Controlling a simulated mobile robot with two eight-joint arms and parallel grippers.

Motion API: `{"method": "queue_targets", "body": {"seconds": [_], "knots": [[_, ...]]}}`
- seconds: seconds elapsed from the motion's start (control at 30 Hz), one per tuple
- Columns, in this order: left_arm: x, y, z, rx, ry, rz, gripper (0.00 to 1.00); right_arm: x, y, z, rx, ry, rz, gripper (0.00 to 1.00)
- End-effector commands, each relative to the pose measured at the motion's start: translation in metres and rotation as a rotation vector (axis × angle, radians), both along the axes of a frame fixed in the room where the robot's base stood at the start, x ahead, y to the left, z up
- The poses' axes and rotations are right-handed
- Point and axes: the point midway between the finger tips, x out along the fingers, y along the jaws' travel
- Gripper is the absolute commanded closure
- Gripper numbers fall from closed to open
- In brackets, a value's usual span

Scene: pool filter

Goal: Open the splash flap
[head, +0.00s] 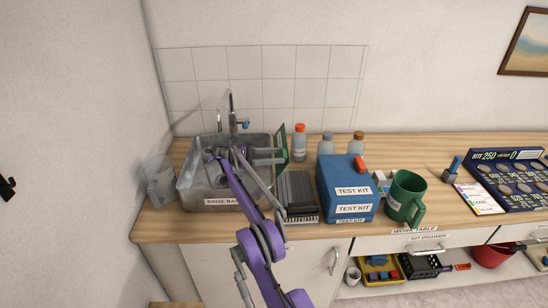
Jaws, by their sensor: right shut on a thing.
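The splash flap appears to be the thin green-edged panel (282,141) standing upright at the right rim of the steel rinse basin (200,190). My right arm reaches over the basin from the front. My right gripper (276,156) points to the right and its grey fingers meet the panel's near part. It is shut on what looks like the flap, though the contact is small and partly hidden. My left gripper is out of view.
A tap (232,112) stands behind the basin, and a clear jug (159,181) is at its left. A dark ribbed block (297,193), a blue test kit box (346,180), a green mug (405,194) and several bottles crowd the right. Bare worktop (430,150) lies beyond the mug.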

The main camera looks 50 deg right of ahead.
Motion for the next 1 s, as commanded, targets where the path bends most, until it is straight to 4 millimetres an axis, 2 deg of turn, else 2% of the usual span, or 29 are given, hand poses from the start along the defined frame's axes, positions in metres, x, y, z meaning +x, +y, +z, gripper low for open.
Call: {"method": "queue_targets", "body": {"seconds": [0.5, 0.53, 0.6, 0.67, 0.7, 1.0], "knots": [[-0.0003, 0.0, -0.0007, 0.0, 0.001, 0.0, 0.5, -0.0003, -0.0005, -0.0013, -0.006, 0.009, -0.001, 1.0], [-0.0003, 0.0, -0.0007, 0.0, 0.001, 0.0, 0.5, -0.0003, -0.0005, -0.0013, -0.006, 0.009, -0.001, 0.33], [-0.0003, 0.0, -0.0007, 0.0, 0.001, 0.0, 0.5, -0.0003, -0.0005, -0.0012, -0.007, 0.008, -0.001, 0.2], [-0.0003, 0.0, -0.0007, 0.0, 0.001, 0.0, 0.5, -0.0002, -0.0005, -0.001, -0.007, 0.009, 0.0, 0.09], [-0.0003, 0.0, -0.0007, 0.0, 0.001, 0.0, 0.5, -0.0002, -0.0006, -0.0009, -0.007, 0.009, 0.0, 0.07], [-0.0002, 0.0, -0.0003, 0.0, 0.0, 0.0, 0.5, -0.0001, -0.0008, 0.0019, -0.008, 0.009, 0.0, 0.07]]}}
